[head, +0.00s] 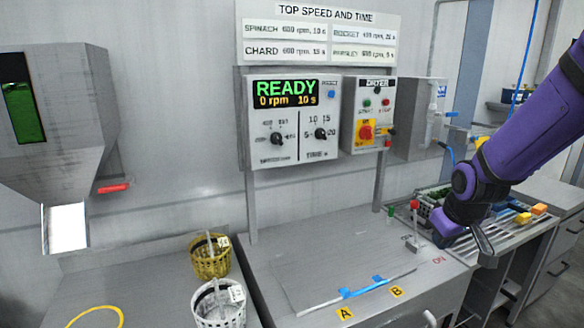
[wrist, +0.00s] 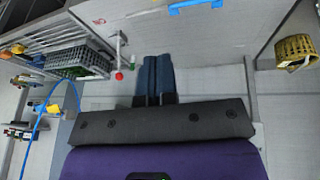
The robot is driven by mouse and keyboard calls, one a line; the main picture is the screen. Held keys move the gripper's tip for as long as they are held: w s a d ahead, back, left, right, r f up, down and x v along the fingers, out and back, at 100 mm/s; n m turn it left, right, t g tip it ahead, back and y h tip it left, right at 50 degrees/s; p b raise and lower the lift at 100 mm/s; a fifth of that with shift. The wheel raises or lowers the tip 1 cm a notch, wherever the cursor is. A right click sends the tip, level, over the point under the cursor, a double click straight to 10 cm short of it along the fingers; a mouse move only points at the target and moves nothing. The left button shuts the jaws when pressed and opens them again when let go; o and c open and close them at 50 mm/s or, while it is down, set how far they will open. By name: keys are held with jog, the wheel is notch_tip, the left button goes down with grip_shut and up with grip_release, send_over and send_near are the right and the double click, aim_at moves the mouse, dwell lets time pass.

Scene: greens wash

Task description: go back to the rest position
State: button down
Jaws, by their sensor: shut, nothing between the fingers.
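My purple arm comes in from the right in the head view. My gripper (head: 484,244) hangs above the right end of the steel worktop, near the toggle switch. In the wrist view my gripper's two dark blue fingers (wrist: 153,75) lie side by side, shut and with nothing between them. My gripper appears apart from the surfaces around it.
The control panel (head: 292,120) reads READY, 0 rpm, 10 s. The dryer box (head: 367,115) is beside it. A yellow basket (head: 209,258) and a white basket (head: 218,305) stand left. A blue handle (head: 362,289) lies on the lid.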

jog(key=s+a+r+m, duration=0.1)
jog(key=s+r, duration=0.7)
jog(key=s, duration=0.3)
jog(key=s+a+r+m, duration=0.1)
jog(key=s+r+m, duration=0.1)
jog(key=s+r, duration=0.6)
jog(key=s, duration=0.4)
jog(key=shift+a+r+t, duration=0.3)
jog(key=shift+r+t, duration=0.1)
